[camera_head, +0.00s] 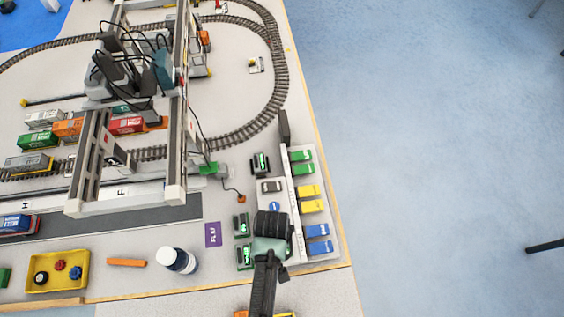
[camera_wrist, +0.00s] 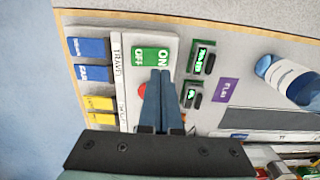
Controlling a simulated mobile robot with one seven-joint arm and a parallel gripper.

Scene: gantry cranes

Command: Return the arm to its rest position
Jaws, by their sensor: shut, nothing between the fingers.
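My gripper (camera_wrist: 160,74) is shut and empty. In the wrist view its two dark blue-grey fingers lie together, with their tips over the control panel near a green ON/OFF switch (camera_wrist: 151,54). A red round part (camera_wrist: 142,90) shows partly behind the fingers. In the head view the end of my arm (camera_head: 271,246) hangs over the panel at the table's front right, and the fingertips are hidden there. Whether the fingers touch the panel cannot be told.
The panel carries green, yellow (camera_head: 309,191) and blue (camera_head: 318,231) switches. Small green displays (camera_head: 242,225) stand left of it. A white bottle (camera_head: 178,261), an orange stick (camera_head: 126,262) and a yellow tray (camera_head: 57,286) lie further left. A gantry crane (camera_head: 175,150) stands behind, over tracks.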

